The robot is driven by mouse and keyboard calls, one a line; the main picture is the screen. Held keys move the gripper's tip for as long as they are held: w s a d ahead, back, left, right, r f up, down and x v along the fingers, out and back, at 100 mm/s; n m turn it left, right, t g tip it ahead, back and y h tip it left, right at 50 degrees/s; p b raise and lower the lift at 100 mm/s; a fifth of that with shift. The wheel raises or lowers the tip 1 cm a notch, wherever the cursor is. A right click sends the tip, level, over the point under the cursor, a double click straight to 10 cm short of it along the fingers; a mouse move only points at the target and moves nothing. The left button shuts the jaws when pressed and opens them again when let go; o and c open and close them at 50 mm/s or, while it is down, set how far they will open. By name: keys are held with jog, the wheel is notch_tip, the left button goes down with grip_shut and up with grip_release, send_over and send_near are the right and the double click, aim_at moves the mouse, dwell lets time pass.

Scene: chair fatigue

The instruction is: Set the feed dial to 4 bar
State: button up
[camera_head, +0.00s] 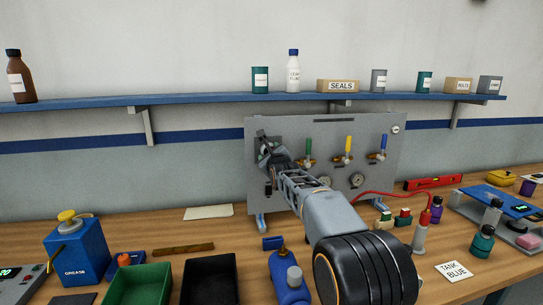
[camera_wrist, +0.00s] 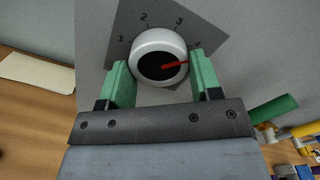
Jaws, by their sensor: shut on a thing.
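The feed dial (camera_wrist: 160,45) is a round white knob with a black centre and a red pointer, on a dark plate with the marks 1, 2, 3 and a partly hidden 4. The pointer aims right and slightly up, toward the 4 side; its exact match with the mark cannot be told. My gripper (camera_wrist: 160,68) has its two green fingers shut on the knob, one on each side. In the head view my gripper (camera_head: 272,158) is at the left part of the grey panel (camera_head: 325,128) and mostly hides the dial.
Green (camera_head: 308,146), yellow (camera_head: 348,145) and blue (camera_head: 384,143) valve handles are right of the dial, above a gauge (camera_head: 357,180). A red hose (camera_head: 400,193) runs from the panel. A blue grease can (camera_head: 77,245) and a green bin (camera_head: 140,286) stand at left.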

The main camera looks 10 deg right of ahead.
jog(key=shift+m, duration=0.4)
jog(key=o, duration=0.9)
jog(key=s+b, duration=0.3)
jog(key=s, duration=1.1)
jog(key=shift+w, duration=0.1)
